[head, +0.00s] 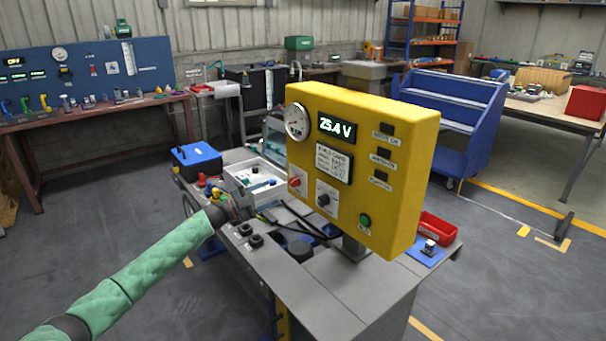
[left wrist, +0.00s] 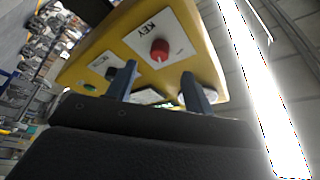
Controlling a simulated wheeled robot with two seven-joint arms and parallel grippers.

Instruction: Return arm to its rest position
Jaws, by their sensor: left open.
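My left arm, in a green sleeve, reaches in from the lower left of the head view. Its gripper (head: 236,192) is left of the yellow control box (head: 405,165). In the left wrist view the two blue fingers of this gripper (left wrist: 160,69) stand apart with nothing held between them. Beyond them is the yellow box (left wrist: 207,60) with a red knob (left wrist: 160,50) on a white plate marked KEY. In the head view the red knob (head: 295,182) sits low on the box's left side. My right gripper is in neither view.
The box stands on a grey workbench (head: 345,290). A white tray (head: 262,190), a blue-lidded case (head: 196,160) and a red bin (head: 438,228) are around it. A blue cart (head: 455,115) stands behind. The floor (head: 110,215) at left is clear.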

